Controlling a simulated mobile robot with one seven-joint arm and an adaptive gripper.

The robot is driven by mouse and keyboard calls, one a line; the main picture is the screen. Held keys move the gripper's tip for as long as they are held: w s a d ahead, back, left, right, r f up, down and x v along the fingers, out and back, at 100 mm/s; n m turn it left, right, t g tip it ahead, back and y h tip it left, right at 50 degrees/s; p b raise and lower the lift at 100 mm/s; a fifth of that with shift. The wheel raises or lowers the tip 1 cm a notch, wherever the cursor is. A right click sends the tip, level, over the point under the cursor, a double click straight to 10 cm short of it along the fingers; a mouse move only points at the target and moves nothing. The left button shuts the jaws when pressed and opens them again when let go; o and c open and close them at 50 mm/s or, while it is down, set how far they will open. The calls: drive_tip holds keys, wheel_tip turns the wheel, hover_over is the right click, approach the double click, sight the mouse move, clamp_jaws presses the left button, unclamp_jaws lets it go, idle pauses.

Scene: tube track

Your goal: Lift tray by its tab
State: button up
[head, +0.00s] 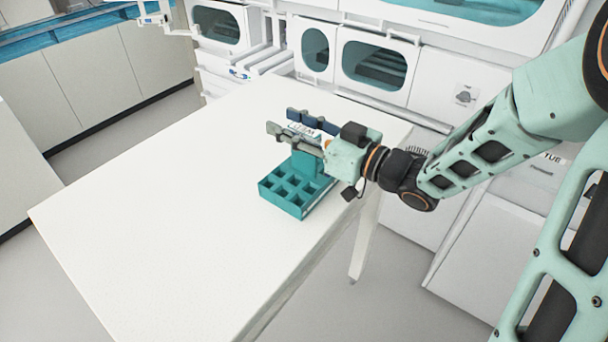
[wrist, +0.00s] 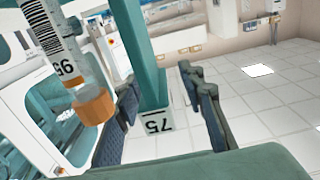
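The teal tray (head: 293,193), with several square compartments, sits on the white table near its right edge. Its teal upright tab (wrist: 150,55) stands between my gripper's fingers in the wrist view, with a white label reading 75 at its near end. My gripper (head: 281,121) is above the rear of the tray. In the wrist view my gripper (wrist: 160,80) is open, the left finger close to the tab and a clear gap on the right side. Contact on the left cannot be told. The gripper hides part of the tray's rear in the head view.
A tube (wrist: 55,45) with an orange cap and a barcode label is close on the left in the wrist view. The white table (head: 150,220) is clear to the left of the tray. White cabinets (head: 372,62) with teal windows stand behind it.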

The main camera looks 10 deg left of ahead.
drive_tip(key=shift+x, duration=0.9)
drive_tip(key=shift+c, duration=0.3)
clamp_jaws()
